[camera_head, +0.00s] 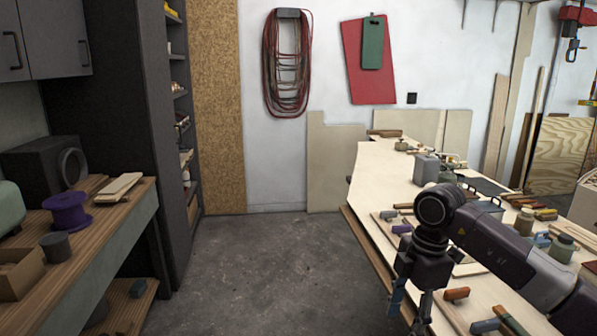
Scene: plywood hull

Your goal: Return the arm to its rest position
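My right arm comes in from the lower right and reaches over the workbench (372,225). My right gripper (410,312) points down beside the bench's near left edge. Its fingers run to the bottom of the picture, and I cannot make out whether their tips are apart. I see no object held in it. My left arm and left gripper are not in view.
The workbench holds several tools, jars, a grey canister (426,169) and wooden-handled pieces. At left, a wooden counter (95,240) carries a purple spool (66,212) and a box (20,272). The concrete floor (275,265) between them is clear.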

